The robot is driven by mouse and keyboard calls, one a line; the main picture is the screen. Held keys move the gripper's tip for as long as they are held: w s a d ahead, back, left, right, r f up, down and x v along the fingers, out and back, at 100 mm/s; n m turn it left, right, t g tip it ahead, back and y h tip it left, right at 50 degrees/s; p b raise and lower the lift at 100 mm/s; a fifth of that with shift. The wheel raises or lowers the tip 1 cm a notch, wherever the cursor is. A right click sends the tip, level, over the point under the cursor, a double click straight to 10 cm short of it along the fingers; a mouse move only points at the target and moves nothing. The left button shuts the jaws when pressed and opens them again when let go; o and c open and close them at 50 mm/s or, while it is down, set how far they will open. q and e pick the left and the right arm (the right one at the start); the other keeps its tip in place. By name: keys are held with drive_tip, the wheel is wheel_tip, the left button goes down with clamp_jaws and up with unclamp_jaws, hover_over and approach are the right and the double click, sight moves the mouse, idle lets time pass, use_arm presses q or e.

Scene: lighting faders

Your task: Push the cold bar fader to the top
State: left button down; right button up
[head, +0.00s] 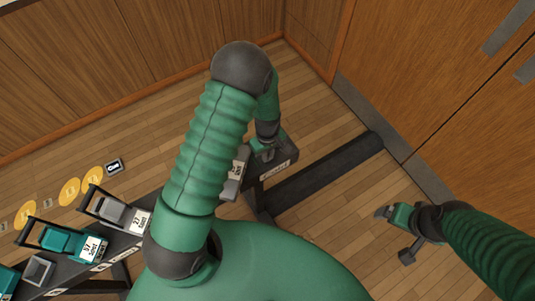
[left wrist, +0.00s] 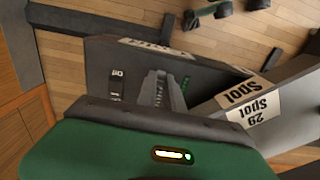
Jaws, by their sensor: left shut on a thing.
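My left gripper (head: 266,153) is down at the far end of the dark console, over a small dark fader box (head: 292,158) with a white label on its front. In the left wrist view the grey fingers (left wrist: 160,90) are close together at the top face of this box (left wrist: 105,60). They are shut on what appears to be the fader's knob, which they hide. The box's label (left wrist: 150,46) is upside down and not readable here. My right gripper (head: 394,232) hangs empty over the floor at the right, its fingers apart.
A grey lamp labelled Spot 29 (left wrist: 250,105) stands beside the box. Other lamps, one grey (head: 115,213) and one teal (head: 65,243), stand along the console at the left. Yellow discs (head: 69,191) lie on the wooden floor. Wooden cabinets (head: 440,80) stand behind.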

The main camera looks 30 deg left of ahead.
use_arm(q)
drive_tip(key=shift+w, duration=0.1)
idle(0.4)
drive_tip(key=w+a, duration=0.1)
drive_tip(key=a, duration=0.1)
drive_tip(key=w+a, duration=0.1)
drive_tip(key=a, duration=0.1)
drive_tip(key=w+a+b, duration=0.1)
drive_tip(key=a, duration=0.1)
drive_tip(key=shift+w, duration=0.3)
drive_tip(key=shift+w+a, duration=0.1)
drive_tip(key=shift+a, duration=0.1)
drive_tip(key=shift+r, duration=0.15)
drive_tip(key=c, duration=1.5)
unclamp_jaws()
drive_tip(key=shift+c, duration=0.2)
drive_tip(key=shift+o, duration=0.4)
drive_tip(key=shift+a, duration=0.1)
